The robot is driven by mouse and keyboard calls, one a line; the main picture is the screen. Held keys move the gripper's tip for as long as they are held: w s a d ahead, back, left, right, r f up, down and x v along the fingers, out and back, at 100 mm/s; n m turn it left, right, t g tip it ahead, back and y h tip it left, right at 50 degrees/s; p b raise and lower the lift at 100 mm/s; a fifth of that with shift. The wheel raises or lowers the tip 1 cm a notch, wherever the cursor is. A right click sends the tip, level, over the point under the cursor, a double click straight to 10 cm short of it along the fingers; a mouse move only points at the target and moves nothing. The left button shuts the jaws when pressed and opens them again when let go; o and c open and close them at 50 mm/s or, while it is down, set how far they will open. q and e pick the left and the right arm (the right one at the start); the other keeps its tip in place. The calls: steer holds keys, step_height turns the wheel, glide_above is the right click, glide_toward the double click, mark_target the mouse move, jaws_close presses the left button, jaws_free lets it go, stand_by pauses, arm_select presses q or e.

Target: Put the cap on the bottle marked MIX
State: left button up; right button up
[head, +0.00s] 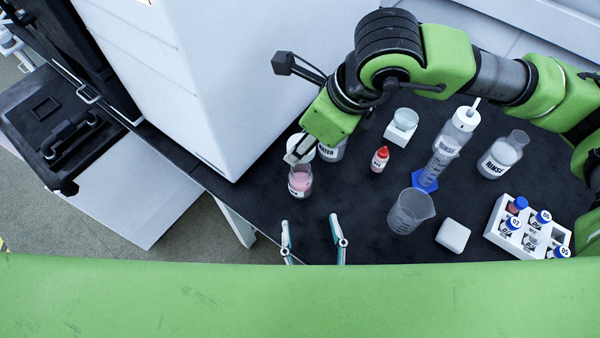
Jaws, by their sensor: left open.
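A clear bottle with pink liquid (300,185) stands upright on the dark bench at its left end. Its label is partly visible, but I cannot read it for sure. My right gripper (298,156) is directly over its mouth. A pale rounded piece shows there, and I cannot tell whether it is the cap or the bottle's neck, nor whether the jaws are shut on it. My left gripper (312,222) is open and empty at the bench's near edge, below the pink bottle in the picture. No cap lying loose is clearly visible.
Behind my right gripper stands a partly hidden bottle (332,153). A red-capped dropper bottle (380,160), an empty beaker (410,211), a measuring cylinder (436,168), RINSE bottles (500,157) and a white vial rack (497,238) stand rightward. A large white cabinet (215,70) rises at left.

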mark_target(303, 189)
steer(key=shift+s, duration=0.1)
arm_select(q)
steer(key=shift+w+a, duration=0.1)
steer(key=shift+w, duration=0.1)
arm_select(e)
steer(key=shift+w+f, duration=0.1)
steer(key=shift+w, duration=0.1)
arm_select(q)
steer(key=w, duration=0.4)
steer(key=w+a, duration=0.1)
steer(key=w, duration=0.3)
steer(key=w+a, duration=0.1)
steer(key=w, duration=0.3)
steer(key=shift+f, duration=0.1)
arm_select(e)
steer(key=shift+w, duration=0.1)
arm_select(q)
steer(key=shift+s, duration=0.1)
jaws_close()
arm_select(e)
steer(key=shift+f, duration=2.5)
